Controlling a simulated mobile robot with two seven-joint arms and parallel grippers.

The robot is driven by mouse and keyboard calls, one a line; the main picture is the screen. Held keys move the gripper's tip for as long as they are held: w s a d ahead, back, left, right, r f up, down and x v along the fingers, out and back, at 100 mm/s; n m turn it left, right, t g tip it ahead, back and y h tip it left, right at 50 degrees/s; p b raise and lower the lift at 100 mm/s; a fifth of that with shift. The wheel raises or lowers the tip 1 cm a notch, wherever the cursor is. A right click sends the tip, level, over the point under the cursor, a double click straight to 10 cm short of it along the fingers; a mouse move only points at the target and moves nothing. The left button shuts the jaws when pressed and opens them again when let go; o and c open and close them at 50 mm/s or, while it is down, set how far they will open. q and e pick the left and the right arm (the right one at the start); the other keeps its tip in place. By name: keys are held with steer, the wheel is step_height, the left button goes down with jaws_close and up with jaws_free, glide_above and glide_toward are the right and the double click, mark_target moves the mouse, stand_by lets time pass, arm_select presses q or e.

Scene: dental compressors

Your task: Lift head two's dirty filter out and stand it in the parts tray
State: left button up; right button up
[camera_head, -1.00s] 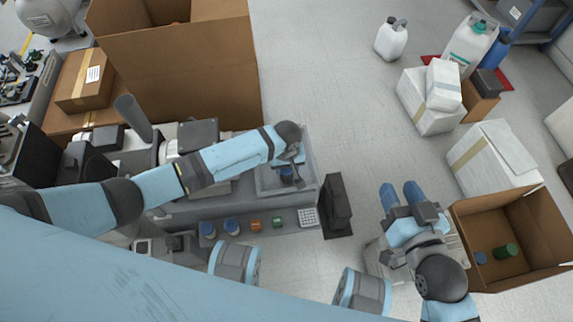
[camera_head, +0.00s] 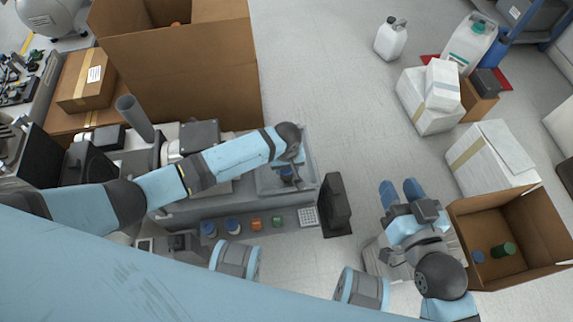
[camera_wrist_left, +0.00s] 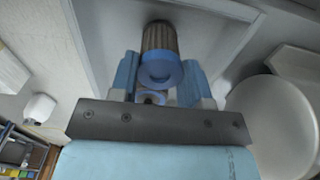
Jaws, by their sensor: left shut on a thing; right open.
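The dirty filter (camera_wrist_left: 158,42), a dark pleated cylinder with a blue ring-shaped end, is between the blue fingers of my left gripper (camera_wrist_left: 161,80) in the left wrist view. The gripper is shut on it. In the head view, my left gripper (camera_head: 291,170) is over the grey parts tray (camera_head: 264,189) at the right end of the bench, with a small blue part of the filter showing below. I cannot tell whether the filter touches the tray floor. My right gripper (camera_head: 401,190) is open and empty, over the floor right of the bench.
Blue-topped (camera_head: 232,225), orange (camera_head: 256,222) and green (camera_head: 277,221) pieces line the bench's front ledge. A dark upright panel (camera_head: 335,205) stands right of the tray. An open carton (camera_head: 535,225) holds a blue and a green piece.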

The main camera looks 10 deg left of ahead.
arm_select(q)
steer(key=shift+f+p, duration=0.2)
steer(key=shift+p, duration=0.7)
stand_by(0.8)
steer(key=o, duration=1.5)
